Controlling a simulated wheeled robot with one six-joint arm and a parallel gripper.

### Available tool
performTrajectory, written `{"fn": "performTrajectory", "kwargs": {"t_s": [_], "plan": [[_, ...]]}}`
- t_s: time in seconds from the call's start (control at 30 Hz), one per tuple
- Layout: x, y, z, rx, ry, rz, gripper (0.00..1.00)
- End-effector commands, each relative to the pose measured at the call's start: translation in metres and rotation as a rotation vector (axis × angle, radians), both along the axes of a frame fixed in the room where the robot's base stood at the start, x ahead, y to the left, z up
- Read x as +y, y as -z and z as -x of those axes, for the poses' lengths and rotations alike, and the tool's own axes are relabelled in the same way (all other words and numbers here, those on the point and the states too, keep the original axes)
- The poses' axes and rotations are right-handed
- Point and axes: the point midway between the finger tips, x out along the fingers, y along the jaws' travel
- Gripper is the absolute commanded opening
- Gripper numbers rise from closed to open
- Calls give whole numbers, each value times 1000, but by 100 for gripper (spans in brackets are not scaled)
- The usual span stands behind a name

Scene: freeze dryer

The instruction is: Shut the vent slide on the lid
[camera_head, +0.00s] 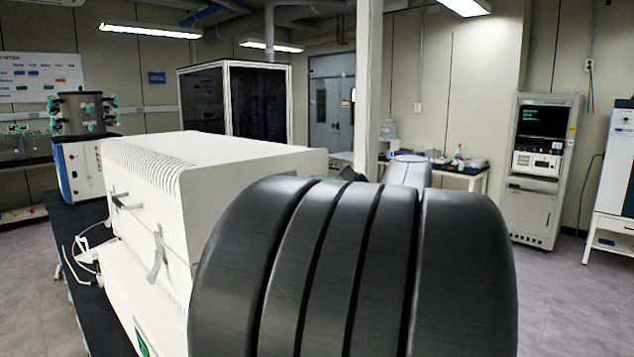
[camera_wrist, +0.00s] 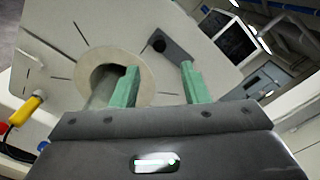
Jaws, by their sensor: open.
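In the wrist view a pale flat lid (camera_wrist: 60,45) fills the upper left, with thin dark lines on it. A round vent opening (camera_wrist: 101,75) with a cream ring (camera_wrist: 143,92) around it shows dark inside and looks uncovered. A dark grey slide plate (camera_wrist: 177,50) with a black knob (camera_wrist: 158,45) lies on the lid to the right of the opening. My gripper (camera_wrist: 158,67) is open, with its two green fingers apart. In the picture the knob shows just beyond the gap between the fingertips; I cannot tell the distance. The fingers hide part of the ring and plate.
A yellow-handled probe (camera_wrist: 25,110) with a black cable is at the wrist view's left. In the head view a white ribbed machine (camera_head: 230,155) stands on a dark bench (camera_head: 75,235). A drum with green valves (camera_head: 83,113) stands behind it. My arm blocks the centre front.

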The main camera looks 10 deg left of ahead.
Motion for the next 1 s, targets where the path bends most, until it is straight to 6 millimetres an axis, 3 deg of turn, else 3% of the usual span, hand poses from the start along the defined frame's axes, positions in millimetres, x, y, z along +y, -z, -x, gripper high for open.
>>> {"fn": "performTrajectory", "kwargs": {"t_s": [0.3, 0.5, 0.93, 1.0], "plan": [[45, -2, -35, 3, -3, 1, 41], [65, -1, -51, 2, -1, 1, 41], [73, 1, -57, 0, 1, 2, 41], [73, 1, -57, 0, 1, 2, 27]]}}
